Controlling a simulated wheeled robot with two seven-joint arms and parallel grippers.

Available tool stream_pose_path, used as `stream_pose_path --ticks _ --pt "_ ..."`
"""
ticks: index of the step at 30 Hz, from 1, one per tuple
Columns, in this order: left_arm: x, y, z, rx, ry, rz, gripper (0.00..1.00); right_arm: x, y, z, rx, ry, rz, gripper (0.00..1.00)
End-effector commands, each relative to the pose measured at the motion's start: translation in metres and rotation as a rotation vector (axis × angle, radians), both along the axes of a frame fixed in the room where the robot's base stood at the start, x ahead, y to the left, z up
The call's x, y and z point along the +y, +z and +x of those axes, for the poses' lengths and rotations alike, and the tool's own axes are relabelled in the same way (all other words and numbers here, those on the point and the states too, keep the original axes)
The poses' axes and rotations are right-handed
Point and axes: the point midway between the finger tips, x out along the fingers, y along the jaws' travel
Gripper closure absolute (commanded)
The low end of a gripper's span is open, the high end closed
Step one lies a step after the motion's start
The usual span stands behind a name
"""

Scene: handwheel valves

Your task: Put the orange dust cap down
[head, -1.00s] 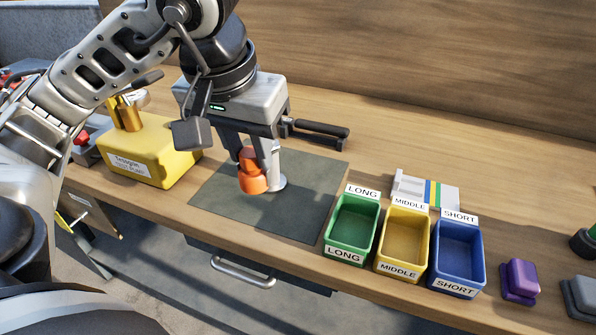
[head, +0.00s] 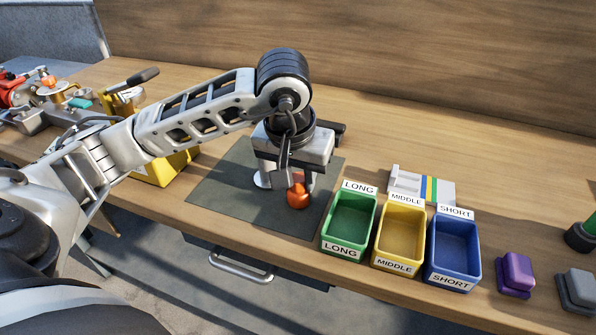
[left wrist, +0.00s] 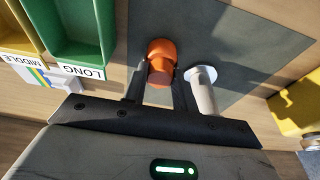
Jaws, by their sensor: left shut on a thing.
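The orange dust cap (head: 299,196) is held between the fingers of my left gripper (head: 297,182), low over the right part of the dark grey mat (head: 225,190). I cannot tell whether the cap touches the mat. In the left wrist view the orange dust cap (left wrist: 161,58) sits between the fingertips, in front of the mat (left wrist: 226,32). A pale post with a round flange (left wrist: 202,88) stands just beside the left gripper; in the head view its flange (head: 262,180) shows to the left of the fingers. My right gripper is not in view.
Green LONG (head: 349,225), yellow MIDDLE (head: 402,233) and blue SHORT (head: 454,250) bins stand right of the mat. A yellow box (head: 165,170) is partly behind my arm at left. A dark handle lies behind the gripper. The mat's front left is clear.

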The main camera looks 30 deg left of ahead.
Motion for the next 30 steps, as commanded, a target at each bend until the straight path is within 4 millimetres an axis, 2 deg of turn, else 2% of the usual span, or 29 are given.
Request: stream_pose_path --ticks 9,10,12,23,26,30 --pt "0.000 -0.005 0.000 -0.002 0.000 0.000 0.96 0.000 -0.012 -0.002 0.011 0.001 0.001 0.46" --pt "0.000 -0.004 0.000 -0.001 0.000 0.000 0.67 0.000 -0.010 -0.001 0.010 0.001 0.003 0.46" --pt "0.000 -0.003 0.000 0.000 0.000 0.000 0.51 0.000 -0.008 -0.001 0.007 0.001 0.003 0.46" --pt "0.000 0.002 0.000 0.000 0.000 0.000 0.51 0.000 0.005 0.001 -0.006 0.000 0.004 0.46" --pt "-0.001 0.013 -0.002 -0.004 0.000 -0.001 0.51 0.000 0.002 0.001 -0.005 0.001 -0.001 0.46" --pt "-0.002 0.042 -0.008 -0.007 -0.001 -0.001 0.51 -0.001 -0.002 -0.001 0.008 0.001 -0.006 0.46"
